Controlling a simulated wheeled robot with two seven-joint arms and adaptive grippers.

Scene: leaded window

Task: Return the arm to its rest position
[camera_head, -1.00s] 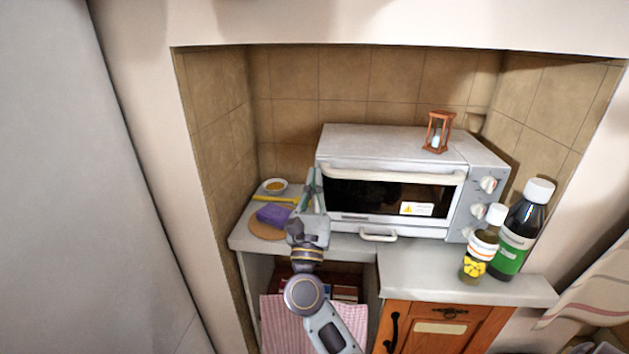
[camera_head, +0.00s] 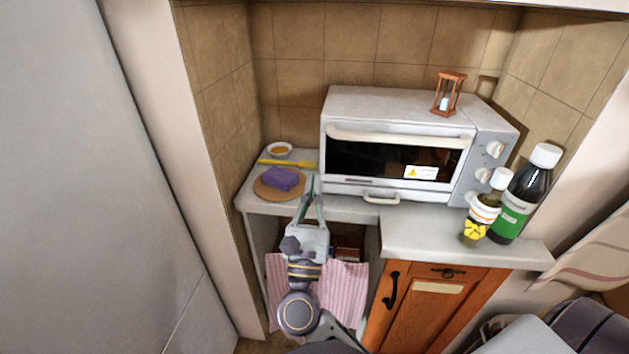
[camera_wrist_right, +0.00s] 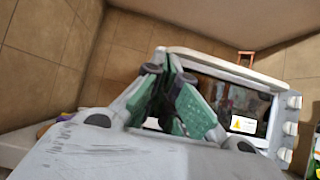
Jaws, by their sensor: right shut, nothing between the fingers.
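My right gripper (camera_head: 312,190) is shut and empty, its fingers pointing up and away in front of the counter's left part, just left of the toaster oven. In the right wrist view its green-padded fingers (camera_wrist_right: 170,90) meet at the tips in front of the oven. My right arm comes up from the bottom of the head view. The toaster oven (camera_head: 365,107) is white, with its door closed, and stands on the counter. My left gripper is not in view.
A purple sponge (camera_head: 283,179) lies on a round board (camera_head: 268,194), near a yellow utensil (camera_head: 286,163) and a small bowl (camera_head: 279,149). Two bottles (camera_head: 523,192) (camera_head: 481,212) stand at the counter's right. A pink cloth (camera_head: 343,290) hangs below.

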